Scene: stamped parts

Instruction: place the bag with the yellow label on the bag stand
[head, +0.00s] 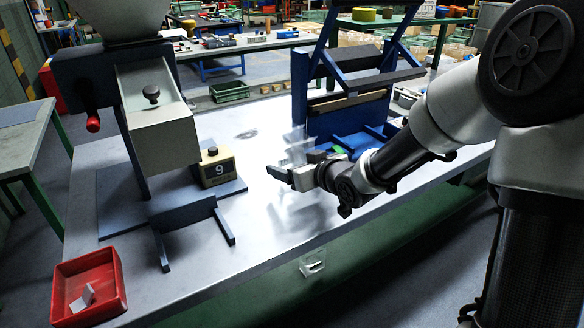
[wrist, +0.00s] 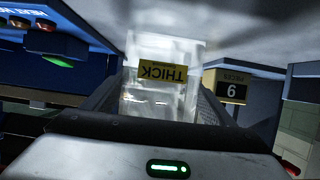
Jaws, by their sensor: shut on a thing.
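A clear bag with a yellow label reading THICK (wrist: 162,72) sits upside down in the wrist view, between my fingers. My gripper (wrist: 160,112) is shut on it. In the head view my gripper (head: 289,174) is above the table's middle, and the see-through bag (head: 297,145) shows faintly just beyond the fingers. Its label cannot be made out there. A dark blue forked stand (head: 190,212) under the hopper machine at left looks like the bag stand, though I cannot be certain. The gripper is to its right, clear of it.
A blue press-like frame (head: 300,95) stands behind the gripper. A red tray (head: 90,287) is at front left. The table (head: 270,225) is bare in front.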

